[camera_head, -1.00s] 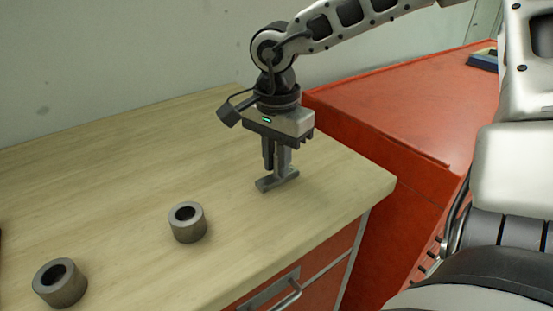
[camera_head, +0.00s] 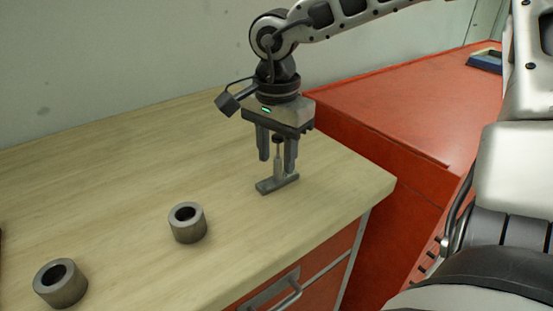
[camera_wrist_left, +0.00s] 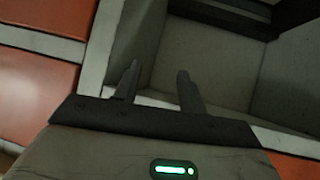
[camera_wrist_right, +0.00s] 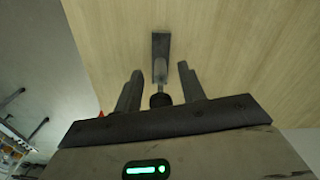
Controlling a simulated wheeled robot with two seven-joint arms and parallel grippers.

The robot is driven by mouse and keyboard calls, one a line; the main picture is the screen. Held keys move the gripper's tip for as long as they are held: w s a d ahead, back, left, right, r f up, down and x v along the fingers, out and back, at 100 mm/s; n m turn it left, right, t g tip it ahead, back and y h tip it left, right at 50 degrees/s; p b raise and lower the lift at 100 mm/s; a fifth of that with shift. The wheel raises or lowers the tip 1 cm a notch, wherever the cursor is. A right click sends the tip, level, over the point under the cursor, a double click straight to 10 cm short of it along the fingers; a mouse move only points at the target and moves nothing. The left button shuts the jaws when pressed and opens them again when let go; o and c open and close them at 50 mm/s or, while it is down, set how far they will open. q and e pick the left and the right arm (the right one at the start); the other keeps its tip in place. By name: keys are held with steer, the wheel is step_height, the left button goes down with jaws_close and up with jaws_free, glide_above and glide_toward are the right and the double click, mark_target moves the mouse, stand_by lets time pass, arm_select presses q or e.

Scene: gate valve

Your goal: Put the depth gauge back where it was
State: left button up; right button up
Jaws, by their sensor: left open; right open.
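The depth gauge (camera_head: 277,182) stands upright on the wooden worktop near its right end, its flat grey base on the wood and its thin stem rising with a dark knob on top. My right gripper (camera_head: 277,156) is open right above it, one finger on each side of the stem, apart from it. In the right wrist view the gauge (camera_wrist_right: 160,55) shows between and beyond the open fingers (camera_wrist_right: 160,90). My left gripper (camera_wrist_left: 156,85) shows only in its own wrist view, open and empty.
Two grey metal rings stand on the worktop (camera_head: 110,180), one near the middle (camera_head: 187,223) and one at the front left (camera_head: 60,283). A red cabinet (camera_head: 400,120) adjoins at the right, with a blue item (camera_head: 486,61) on it. A wall is behind.

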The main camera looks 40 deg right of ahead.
step_height(320, 180, up, 10)
steer(key=shift+r, duration=0.1)
steer(key=shift+s, duration=0.1)
stand_by(0.6)
